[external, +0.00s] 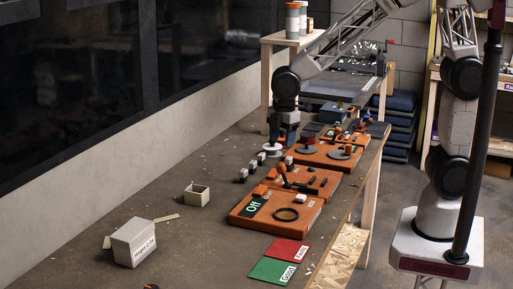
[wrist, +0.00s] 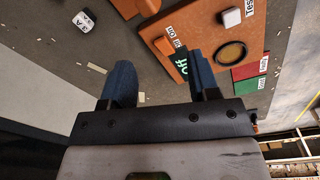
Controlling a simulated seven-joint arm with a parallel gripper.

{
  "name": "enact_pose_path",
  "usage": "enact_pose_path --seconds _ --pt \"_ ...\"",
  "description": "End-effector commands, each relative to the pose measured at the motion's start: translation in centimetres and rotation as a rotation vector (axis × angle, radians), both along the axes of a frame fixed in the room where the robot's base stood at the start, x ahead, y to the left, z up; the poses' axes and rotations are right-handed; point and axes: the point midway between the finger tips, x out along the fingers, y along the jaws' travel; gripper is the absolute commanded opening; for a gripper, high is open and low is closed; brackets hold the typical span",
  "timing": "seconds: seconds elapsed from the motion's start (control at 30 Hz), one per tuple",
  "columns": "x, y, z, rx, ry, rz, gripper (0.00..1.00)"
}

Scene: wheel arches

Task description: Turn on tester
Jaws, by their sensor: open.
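The tester is an orange panel (external: 240,216) on the bench, with a dark screen (external: 254,206) reading "Off" in green, a black ring (external: 285,214) and a white button (external: 300,198). In the wrist view the panel (wrist: 205,30) fills the upper middle, with the white button (wrist: 231,16) and the ring (wrist: 231,53). A small orange block, perhaps a switch (wrist: 163,46), lies beside small labels. My gripper (external: 283,138) is above the bench behind the tester. Its blue fingers are apart and empty in the wrist view (wrist: 162,85); the right finger partly hides the screen.
Red (external: 286,251) and green (external: 272,271) cards lie in front of the tester. More orange panels (external: 322,157) stand behind it. Small black-and-white blocks (external: 243,175) and light boxes (external: 134,242) are to the left. Open bench surface lies between them.

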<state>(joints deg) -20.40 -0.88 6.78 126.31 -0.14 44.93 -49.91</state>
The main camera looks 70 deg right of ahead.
Motion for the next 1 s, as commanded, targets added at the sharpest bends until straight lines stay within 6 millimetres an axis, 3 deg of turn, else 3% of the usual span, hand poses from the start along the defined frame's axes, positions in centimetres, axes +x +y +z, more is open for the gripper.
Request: enact_pose_path --seconds 0.2,0.43,0.6,1.0 --pt "2.2 4.3 -3.5 -0.014 0.026 0.173 0.55" --pt "3.6 7.5 -6.1 -0.022 0.040 0.303 0.55" --pt "3.9 8.4 -6.9 -0.024 0.044 0.340 0.55" --pt "3.9 8.5 -7.0 -0.024 0.044 0.343 0.55"
